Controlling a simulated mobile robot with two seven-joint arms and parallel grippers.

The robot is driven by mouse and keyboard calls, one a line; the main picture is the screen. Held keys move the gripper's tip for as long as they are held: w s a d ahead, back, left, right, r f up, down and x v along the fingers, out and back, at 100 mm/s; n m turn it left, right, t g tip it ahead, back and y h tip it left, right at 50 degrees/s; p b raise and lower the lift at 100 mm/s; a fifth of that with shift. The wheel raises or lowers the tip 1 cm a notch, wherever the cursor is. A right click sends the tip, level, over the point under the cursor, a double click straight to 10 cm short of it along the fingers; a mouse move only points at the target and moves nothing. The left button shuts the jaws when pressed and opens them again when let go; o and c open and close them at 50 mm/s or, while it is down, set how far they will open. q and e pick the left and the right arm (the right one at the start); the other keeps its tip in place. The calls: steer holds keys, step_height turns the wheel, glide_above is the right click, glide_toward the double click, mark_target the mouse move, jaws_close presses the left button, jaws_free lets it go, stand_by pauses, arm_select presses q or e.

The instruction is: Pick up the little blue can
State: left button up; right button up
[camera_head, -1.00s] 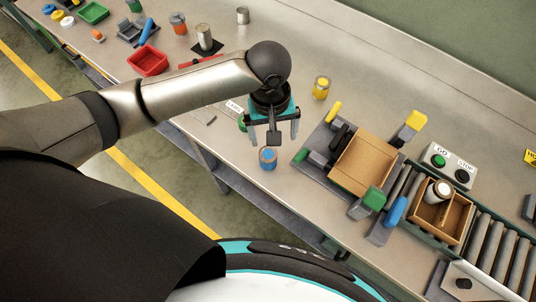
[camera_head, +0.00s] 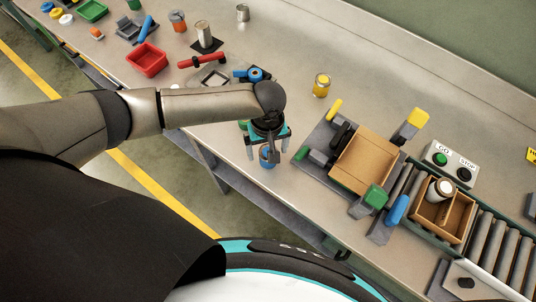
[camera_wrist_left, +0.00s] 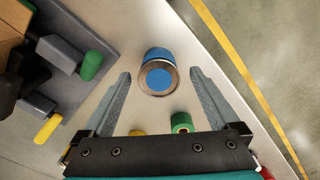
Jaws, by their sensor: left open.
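The little blue can (camera_head: 267,161) stands upright near the front edge of the table, partly hidden by my left gripper in the head view. In the left wrist view the can (camera_wrist_left: 159,74) shows its blue top with a metal rim, just beyond and between the fingertips. My left gripper (camera_head: 268,156) is open above the can, with one finger on either side in the picture; it also shows in the left wrist view (camera_wrist_left: 160,75). I cannot tell whether the fingers reach down to its sides. My right gripper is not in view.
A grey fixture with a cardboard box (camera_head: 366,163) stands right of the can, with green and yellow handles. A green can (camera_wrist_left: 181,122) is close to the gripper. A yellow can (camera_head: 321,85) stands farther back. The table's front edge runs close by the blue can.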

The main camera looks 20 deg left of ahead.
arm_select(q)
steer(key=shift+f, duration=2)
jaws_close()
